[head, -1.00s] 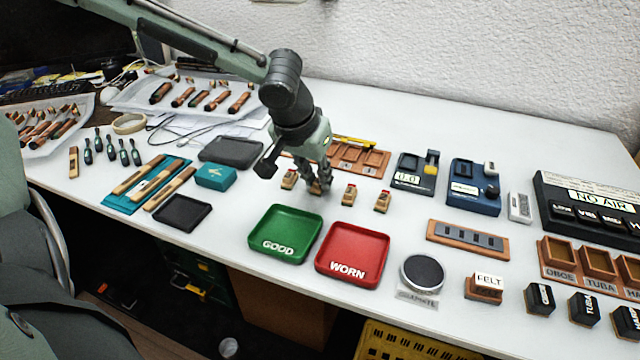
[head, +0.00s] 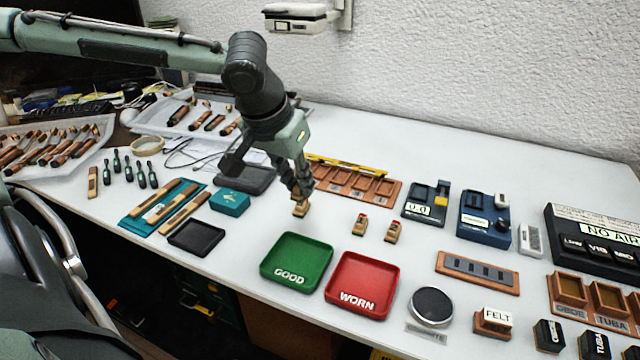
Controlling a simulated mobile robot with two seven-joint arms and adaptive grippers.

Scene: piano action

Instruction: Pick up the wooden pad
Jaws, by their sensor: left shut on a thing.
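My left gripper (head: 299,187) reaches in from the upper left and points down, shut on a small wooden pad (head: 301,207) that shows just below its fingertips. The fingers hide part of the pad. I cannot tell whether another pad lies directly behind or below it. Two similar wooden pads with red tops (head: 360,224) (head: 394,231) stand on the white table to the right of the gripper. My right gripper is not in view.
A green GOOD tray (head: 297,240) and a red WORN tray (head: 381,262) lie empty in front of the pads. A wooden slotted rack (head: 392,190) stands behind. A teal box (head: 229,201) and black tray (head: 196,237) are to the left. Bare table lies around the two pads.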

